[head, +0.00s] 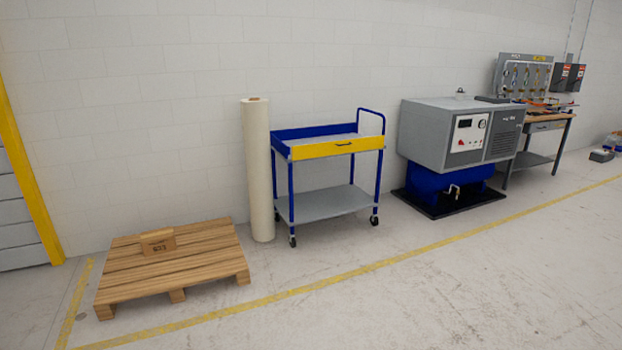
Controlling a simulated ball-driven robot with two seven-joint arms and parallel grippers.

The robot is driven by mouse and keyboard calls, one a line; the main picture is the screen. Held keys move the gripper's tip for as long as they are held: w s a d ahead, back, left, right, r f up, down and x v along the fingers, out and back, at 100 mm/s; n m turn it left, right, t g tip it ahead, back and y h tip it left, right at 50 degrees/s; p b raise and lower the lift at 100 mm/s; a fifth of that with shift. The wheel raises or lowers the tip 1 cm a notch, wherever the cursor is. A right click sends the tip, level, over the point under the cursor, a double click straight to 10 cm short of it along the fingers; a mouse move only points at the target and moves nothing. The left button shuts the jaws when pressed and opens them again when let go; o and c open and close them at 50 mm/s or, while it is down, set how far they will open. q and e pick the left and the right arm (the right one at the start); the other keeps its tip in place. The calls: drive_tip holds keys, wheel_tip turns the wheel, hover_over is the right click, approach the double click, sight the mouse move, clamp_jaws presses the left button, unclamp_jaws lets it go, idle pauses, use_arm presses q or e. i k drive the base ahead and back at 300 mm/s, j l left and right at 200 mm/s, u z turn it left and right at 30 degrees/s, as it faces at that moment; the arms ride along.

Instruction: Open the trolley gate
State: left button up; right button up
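A blue trolley (290,198) with two grey shelves and castor wheels stands against the wall in the middle of the head view. Its gate (312,151), a yellow front panel with a dark handle (343,145), stands upright along the front of the top shelf and looks closed. A blue push bar rises at the trolley's right end. The lower shelf (325,204) is empty; the part of the top shelf that shows looks bare. Neither of my grippers is in view.
A tall cream roll (257,170) stands close at the trolley's left. A wooden pallet (205,257) with a small box (157,242) lies further left. A grey and blue compressor (455,137) stands to the right, then a workbench (547,124). The floor in front is clear, with a yellow line.

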sight(317, 150)
drive_tip(key=i, duration=2.75)
